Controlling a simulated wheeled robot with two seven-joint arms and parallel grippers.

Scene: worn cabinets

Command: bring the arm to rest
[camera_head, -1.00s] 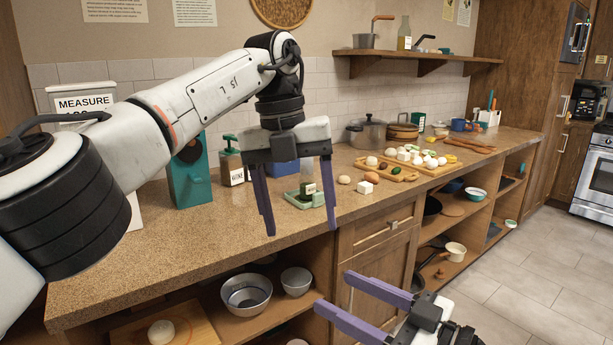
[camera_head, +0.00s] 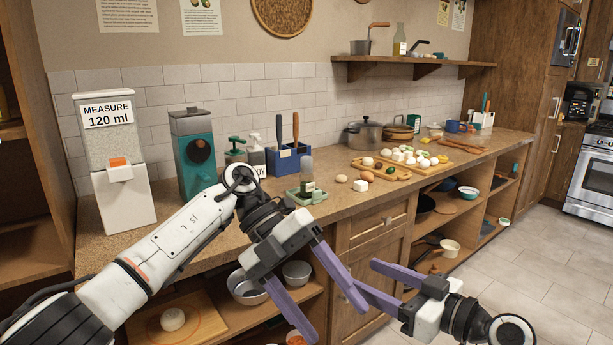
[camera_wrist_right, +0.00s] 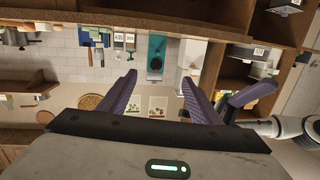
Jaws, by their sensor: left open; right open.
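My left arm comes in from the left, and its gripper (camera_head: 340,322) hangs in front of the counter with purple fingers apart and empty. My right gripper (camera_head: 362,275) comes in from the lower right, also open and empty, its fingers pointing left close to the left gripper's fingers in the picture. Whether they touch cannot be told. In the right wrist view my right gripper (camera_wrist_right: 158,78) shows two spread fingers with nothing between them. Part of my left gripper (camera_wrist_right: 245,96) shows to their right.
The counter (camera_head: 110,245) holds a measuring dispenser (camera_head: 125,205), a teal dispenser (camera_head: 195,155), a blue utensil holder (camera_head: 287,160), a pot (camera_head: 366,135) and food on boards. Open shelves below hold bowls (camera_head: 297,272). Floor (camera_head: 520,285) at right is clear.

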